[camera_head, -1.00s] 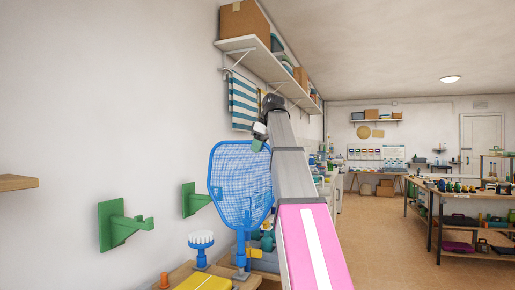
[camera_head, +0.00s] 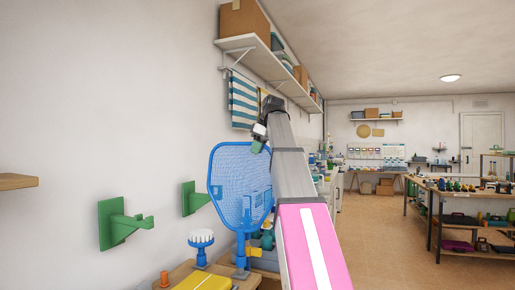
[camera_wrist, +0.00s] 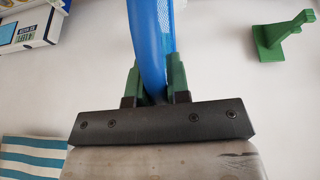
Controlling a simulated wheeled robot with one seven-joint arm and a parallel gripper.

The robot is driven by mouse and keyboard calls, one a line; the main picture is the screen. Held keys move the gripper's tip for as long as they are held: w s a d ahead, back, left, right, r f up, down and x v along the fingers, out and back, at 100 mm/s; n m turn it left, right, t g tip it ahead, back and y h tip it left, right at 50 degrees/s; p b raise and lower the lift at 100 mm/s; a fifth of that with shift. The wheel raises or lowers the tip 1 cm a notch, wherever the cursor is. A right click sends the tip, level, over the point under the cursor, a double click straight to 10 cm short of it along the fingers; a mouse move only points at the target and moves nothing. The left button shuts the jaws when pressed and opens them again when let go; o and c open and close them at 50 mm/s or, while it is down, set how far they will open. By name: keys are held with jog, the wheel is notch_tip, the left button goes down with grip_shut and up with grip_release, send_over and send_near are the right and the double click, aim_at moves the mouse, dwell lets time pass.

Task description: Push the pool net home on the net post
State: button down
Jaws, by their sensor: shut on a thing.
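The blue pool net (camera_head: 240,190) stands upright in the head view, its mesh head up and its short handle down. It also shows close up in the wrist view (camera_wrist: 148,40). My gripper (camera_head: 259,143) is at the upper right of the net's rim. In the wrist view my gripper (camera_wrist: 154,72) has its green fingers shut on the blue rim.
A white round brush (camera_head: 201,238) on a blue stand and a yellow object (camera_head: 204,282) are left of the handle on the wooden bench. Green wall brackets (camera_head: 122,223) stick out at left. A striped towel (camera_head: 243,102) hangs behind under a shelf (camera_head: 262,56).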

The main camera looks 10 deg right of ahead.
jog(key=shift+f, duration=1.7)
jog(key=c, duration=1)
grip_release()
jog(key=shift+r, duration=0.1)
